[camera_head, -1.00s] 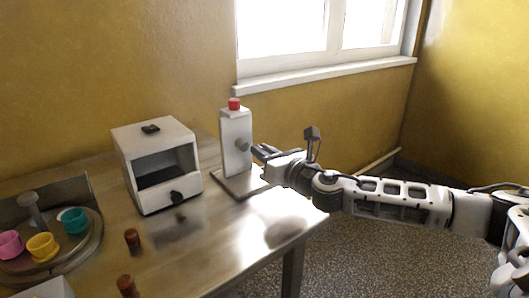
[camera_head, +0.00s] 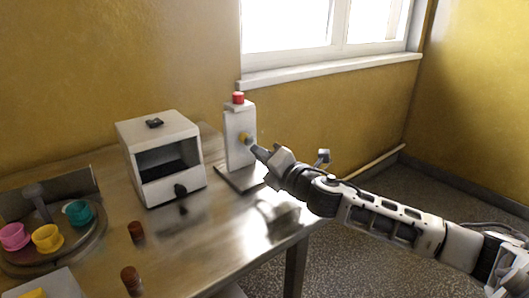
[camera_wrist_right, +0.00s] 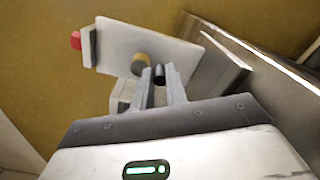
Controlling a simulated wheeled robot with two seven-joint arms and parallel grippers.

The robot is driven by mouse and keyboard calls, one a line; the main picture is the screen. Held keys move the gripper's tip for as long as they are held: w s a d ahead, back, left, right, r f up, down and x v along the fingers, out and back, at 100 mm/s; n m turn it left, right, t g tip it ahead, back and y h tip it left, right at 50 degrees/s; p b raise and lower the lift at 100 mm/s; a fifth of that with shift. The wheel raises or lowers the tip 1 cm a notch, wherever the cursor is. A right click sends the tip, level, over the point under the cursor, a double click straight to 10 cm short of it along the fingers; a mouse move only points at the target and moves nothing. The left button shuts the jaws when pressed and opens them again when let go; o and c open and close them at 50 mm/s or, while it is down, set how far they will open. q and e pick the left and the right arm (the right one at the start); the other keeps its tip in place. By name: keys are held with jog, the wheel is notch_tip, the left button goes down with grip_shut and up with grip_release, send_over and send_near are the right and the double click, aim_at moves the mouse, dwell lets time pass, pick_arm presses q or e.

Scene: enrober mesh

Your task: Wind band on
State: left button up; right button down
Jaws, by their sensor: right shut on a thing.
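A white upright post (camera_head: 238,158) with a red cap (camera_head: 238,98) stands on a flat base at the table's far right corner. A small brass hub with a grey crank part (camera_head: 246,139) sits on its side. My right gripper (camera_head: 259,153) reaches it from the right. In the right wrist view the post's white face (camera_wrist_right: 120,47), red cap (camera_wrist_right: 76,40) and round brass hub (camera_wrist_right: 141,64) show beyond my right gripper (camera_wrist_right: 161,76). Its fingers are shut on a dark crank handle (camera_wrist_right: 159,74), beside the hub. No band can be made out. My left gripper is out of view.
A white open-fronted box (camera_head: 166,185) with a dark knob stands left of the post. A round turntable (camera_head: 88,250) holds pink, yellow and teal cups at the left. The table's right front is clear.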

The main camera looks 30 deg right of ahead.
jog(key=m+p, duration=0.1)
jog(key=m, duration=0.1)
jog(key=a+m+p, duration=0.1)
jog(key=m, duration=0.2)
jog(key=shift+a+m, duration=0.15)
jog(key=shift+m, duration=0.15)
jog(key=shift+s+a+m+p, duration=0.1)
jog(key=shift+a+m+p, duration=0.15)
jog(key=shift+m+p, duration=0.55)
jog(key=shift+a+m+p, duration=0.2)
jog(key=shift+m+p, duration=0.1)
jog(key=shift+m, duration=1)
jog(key=c, duration=1.4)
grip_release()
jog(key=s, duration=0.5)
jog(key=s+b, duration=0.1)
jog(key=s, duration=0.4)
jog(key=s+d, duration=0.1)
jog(key=s, duration=0.5)
jog(key=shift+r, duration=0.1)
